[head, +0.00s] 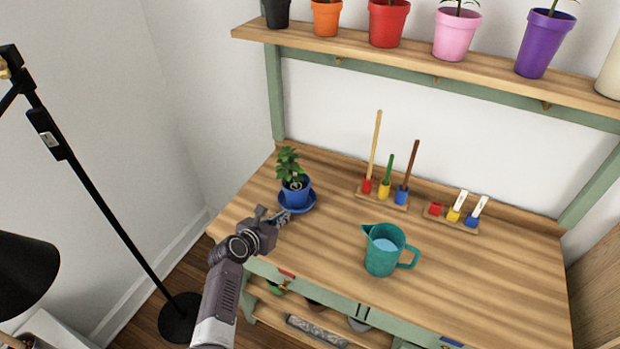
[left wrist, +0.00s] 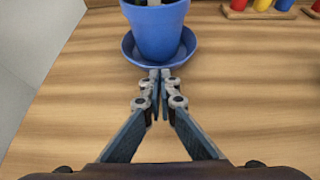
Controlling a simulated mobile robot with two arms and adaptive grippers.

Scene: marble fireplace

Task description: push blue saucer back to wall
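The blue saucer (head: 304,209) sits on the left part of the wooden bench top, with a blue pot (head: 295,190) holding a leafy green plant standing in it. My left gripper (head: 284,217) is low over the bench at the saucer's near side. In the left wrist view, its fingertips (left wrist: 160,74) are together with nothing between them, right at the near rim of the saucer (left wrist: 187,47). Whether they touch the rim I cannot tell. The blue pot (left wrist: 156,30) hides most of the saucer's inside. My right gripper is not in view.
The bench top (head: 480,280) has a back ledge against the wall, with bare wood behind the saucer. A teal watering jug (head: 382,262) stands to the right. Two tool racks (head: 385,199) (head: 438,216) stand near the back. A shelf (head: 400,56) with several pots hangs above.

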